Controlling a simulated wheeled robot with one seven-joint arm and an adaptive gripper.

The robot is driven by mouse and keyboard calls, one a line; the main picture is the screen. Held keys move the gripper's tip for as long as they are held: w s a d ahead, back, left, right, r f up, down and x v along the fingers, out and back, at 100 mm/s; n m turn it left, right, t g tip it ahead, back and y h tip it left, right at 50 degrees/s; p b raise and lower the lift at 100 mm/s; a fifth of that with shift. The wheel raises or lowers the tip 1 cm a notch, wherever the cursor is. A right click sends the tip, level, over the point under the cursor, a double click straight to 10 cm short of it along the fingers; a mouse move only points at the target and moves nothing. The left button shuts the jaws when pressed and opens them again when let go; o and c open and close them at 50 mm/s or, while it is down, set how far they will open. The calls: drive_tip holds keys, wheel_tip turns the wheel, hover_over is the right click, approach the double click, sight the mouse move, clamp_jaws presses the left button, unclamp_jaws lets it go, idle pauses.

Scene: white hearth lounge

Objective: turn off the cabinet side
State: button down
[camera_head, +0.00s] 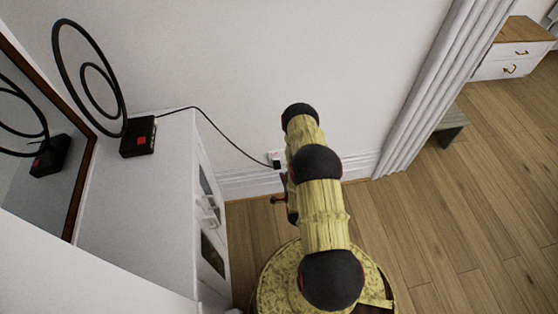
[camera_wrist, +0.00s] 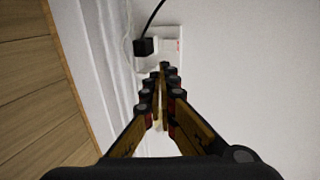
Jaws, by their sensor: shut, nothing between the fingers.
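The white wall outlet (camera_wrist: 172,38) shows at the top of the wrist view, with a black plug (camera_wrist: 145,46) in its left part and a small red mark at its right edge. In the head view the outlet (camera_head: 274,156) sits low on the wall, right of the white cabinet (camera_head: 150,190). My gripper (camera_wrist: 164,68) is shut and empty. Its tips overlap the lower part of the outlet in the wrist view; I cannot tell whether they touch it. In the head view my gripper (camera_head: 283,178) is partly hidden behind my arm, just below the outlet. Any switch under the tips is hidden.
A black ring lamp (camera_head: 90,75) with a black base (camera_head: 138,137) stands on the cabinet, its cord running to the plug. A framed mirror (camera_head: 45,150) is at left. Skirting (camera_head: 245,184) runs below the outlet. A curtain (camera_head: 425,90) hangs at right, with open wooden floor (camera_head: 465,200).

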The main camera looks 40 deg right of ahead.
drive_tip(key=b, duration=0.4)
approach(278, 156)
wheel_tip(278, 156, down, 2)
drive_tip(key=w+d, duration=0.1)
drive_tip(key=w+d+b, duration=0.1)
drive_tip(key=w, duration=0.1)
drive_tip(key=shift+d, duration=0.1)
drive_tip(key=shift+w+d+r+b, duration=0.15)
drive_tip(key=shift+w+d+b, duration=0.25)
drive_tip(key=shift+w, duration=0.25)
